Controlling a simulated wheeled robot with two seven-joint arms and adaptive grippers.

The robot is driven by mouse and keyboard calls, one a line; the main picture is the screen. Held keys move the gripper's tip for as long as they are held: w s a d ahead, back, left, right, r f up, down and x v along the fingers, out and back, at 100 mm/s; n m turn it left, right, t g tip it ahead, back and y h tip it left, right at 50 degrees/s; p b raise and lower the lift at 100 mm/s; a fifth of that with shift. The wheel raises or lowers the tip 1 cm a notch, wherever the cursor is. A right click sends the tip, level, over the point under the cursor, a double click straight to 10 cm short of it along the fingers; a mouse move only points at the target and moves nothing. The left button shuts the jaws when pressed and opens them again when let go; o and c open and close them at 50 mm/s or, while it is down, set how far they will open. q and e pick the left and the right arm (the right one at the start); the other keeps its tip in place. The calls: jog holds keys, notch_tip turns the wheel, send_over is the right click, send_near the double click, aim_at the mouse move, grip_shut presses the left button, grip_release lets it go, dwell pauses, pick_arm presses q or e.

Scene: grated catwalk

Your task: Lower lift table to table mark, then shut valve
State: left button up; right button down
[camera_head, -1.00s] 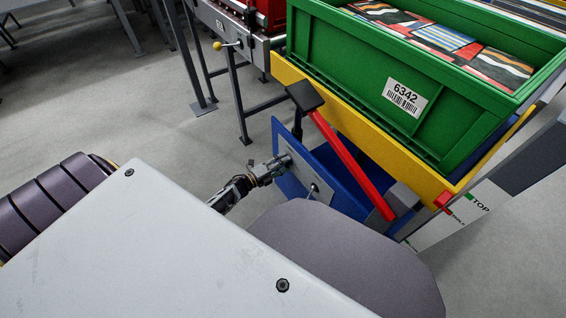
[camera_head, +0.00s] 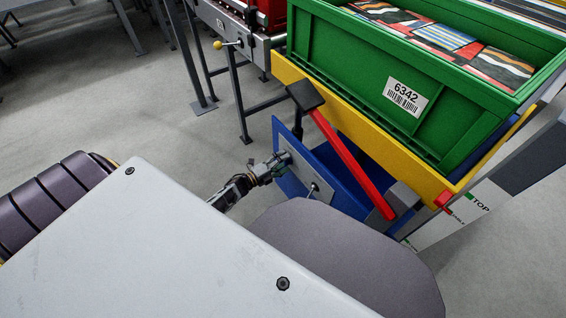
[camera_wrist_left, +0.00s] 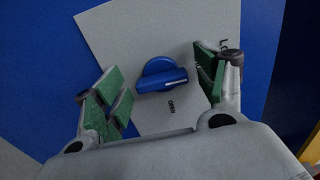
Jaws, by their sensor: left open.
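The lift table has a yellow top frame (camera_head: 412,176) and a blue body (camera_head: 338,186), and it bears a green crate (camera_head: 360,85). A red pointer (camera_head: 443,200) on the table is a little below the TOP mark on the white scale (camera_head: 457,215); a partly hidden green mark is lower down. A red lever (camera_head: 350,163) with a black pad slants across the near side. The valve's blue knob (camera_wrist_left: 162,76) is on a grey plate (camera_wrist_left: 130,45), near the word OPEN. My left gripper (camera_head: 279,163) is open at the plate, its green-padded fingers (camera_wrist_left: 162,85) on either side of the knob.
A conveyor (camera_head: 232,30) with a yellow-knobbed lever (camera_head: 218,45) and a red crate stands behind the lift table. Books lie in the green crate. The grey floor (camera_head: 120,110) at left is clear. My right gripper is not seen.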

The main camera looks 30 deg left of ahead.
pick_arm(q)
jog(key=v, duration=1.2)
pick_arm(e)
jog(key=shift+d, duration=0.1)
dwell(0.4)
pick_arm(q)
jog(key=shift+w, duration=0.1)
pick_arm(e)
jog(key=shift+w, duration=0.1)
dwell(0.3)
pick_arm(q)
jog(key=w+d+r+n+g+y, duration=0.45)
jog(key=n+y, duration=0.35)
jog(key=n, duration=0.5)
jog(key=s+d+r+n+g, duration=0.3)
jog(key=s+d, duration=0.3)
jog(key=s, duration=0.2)
jog(key=s+d+r+n+g+h+p, duration=0.1)
jog(key=s+d+r+n+g, duration=0.3)
jog(key=s, duration=0.4)
jog(key=shift+s+d+r+g+p, duration=0.3)
jog(key=shift+d+r+g, duration=0.55)
jog(key=shift+d+r, duration=0.25)
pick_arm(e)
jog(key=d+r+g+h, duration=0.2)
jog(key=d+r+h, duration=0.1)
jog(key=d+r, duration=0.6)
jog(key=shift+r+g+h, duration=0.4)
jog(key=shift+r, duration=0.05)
